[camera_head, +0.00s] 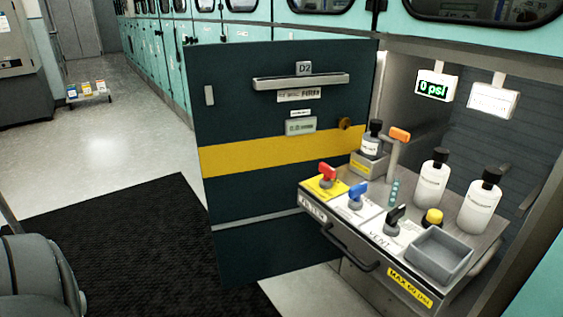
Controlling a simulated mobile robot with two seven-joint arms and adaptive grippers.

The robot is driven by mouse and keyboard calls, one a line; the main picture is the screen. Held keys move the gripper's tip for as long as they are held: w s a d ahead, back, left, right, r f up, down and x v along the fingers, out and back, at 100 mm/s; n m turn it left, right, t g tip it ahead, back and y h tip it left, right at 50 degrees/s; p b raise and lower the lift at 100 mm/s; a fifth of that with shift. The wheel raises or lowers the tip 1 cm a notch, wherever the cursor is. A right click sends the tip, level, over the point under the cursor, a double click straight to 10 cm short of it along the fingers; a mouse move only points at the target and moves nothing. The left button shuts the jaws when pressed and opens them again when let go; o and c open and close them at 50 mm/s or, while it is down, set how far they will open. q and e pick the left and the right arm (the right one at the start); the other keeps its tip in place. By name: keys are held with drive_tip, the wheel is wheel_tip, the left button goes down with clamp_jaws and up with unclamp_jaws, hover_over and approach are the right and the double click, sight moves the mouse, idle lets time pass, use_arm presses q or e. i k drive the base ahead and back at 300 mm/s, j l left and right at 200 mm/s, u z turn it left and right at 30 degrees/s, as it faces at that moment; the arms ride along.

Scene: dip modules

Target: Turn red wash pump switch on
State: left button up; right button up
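The red switch (327,173) sits on a yellow label plate at the left end of a pulled-out drawer panel (470,232). Its handle is tilted, and I cannot tell from this view whether it stands at on or off. A blue switch (357,190) on a white plate and a black switch (394,216) marked VENT are in line to its right. A small display (436,87) above the drawer reads 0 psi in green. Neither of my grippers is in view. A grey rounded part of my own body shows at the bottom left.
The open dark door (240,110), marked D2, stands left of the drawer. An orange-topped lever (399,135), white bottles (432,180), a dark-capped bottle (372,142), a yellow button (432,217) and a grey tray (439,255) crowd the panel. A black mat (120,250) covers the floor.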

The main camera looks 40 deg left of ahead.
sight(328, 172)
drive_tip(key=u, duration=0.9)
